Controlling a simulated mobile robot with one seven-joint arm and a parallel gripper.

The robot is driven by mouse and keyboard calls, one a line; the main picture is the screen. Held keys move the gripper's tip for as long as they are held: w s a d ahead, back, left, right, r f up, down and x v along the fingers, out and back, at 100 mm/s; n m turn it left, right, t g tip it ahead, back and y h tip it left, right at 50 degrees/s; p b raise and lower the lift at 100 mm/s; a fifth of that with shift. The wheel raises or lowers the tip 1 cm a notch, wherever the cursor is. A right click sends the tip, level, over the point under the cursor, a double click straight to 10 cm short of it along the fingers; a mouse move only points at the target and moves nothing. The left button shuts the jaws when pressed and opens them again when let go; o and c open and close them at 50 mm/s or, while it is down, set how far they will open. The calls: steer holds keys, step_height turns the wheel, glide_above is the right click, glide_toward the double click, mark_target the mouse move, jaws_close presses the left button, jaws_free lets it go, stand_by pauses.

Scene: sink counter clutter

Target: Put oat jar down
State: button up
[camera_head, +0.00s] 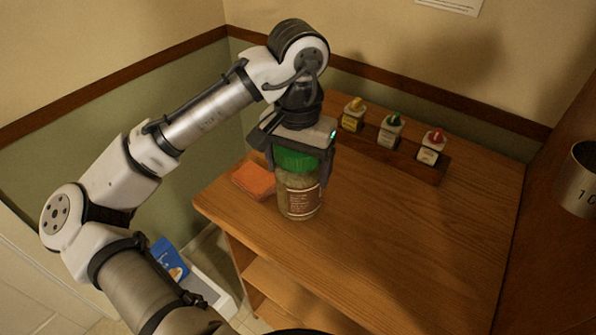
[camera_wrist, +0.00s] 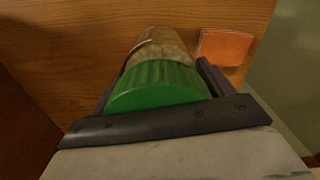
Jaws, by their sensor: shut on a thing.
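The oat jar (camera_head: 299,196) is a clear jar with a green lid and a dark label. It is upright at the left part of the wooden counter (camera_head: 400,240). My gripper (camera_head: 301,172) comes from above and is shut on the jar, with a finger on either side of the green lid. In the wrist view the green lid (camera_wrist: 158,88) lies between the two fingers (camera_wrist: 155,90), with the jar body beyond it. I cannot tell whether the jar's base touches the counter or is slightly above it.
An orange sponge-like block (camera_head: 254,180) lies just left of the jar. A wooden rack (camera_head: 395,149) with three small bottles stands along the back. The counter's front and right are clear. A metal cylinder (camera_head: 579,182) is at the far right. A blue packet (camera_head: 170,258) is low at left.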

steer(key=shift+f, duration=1.1)
steer(key=shift+f, duration=0.15)
steer(key=o, duration=1.3)
step_height(320, 180, up, 12)
steer(key=shift+r, duration=0.15)
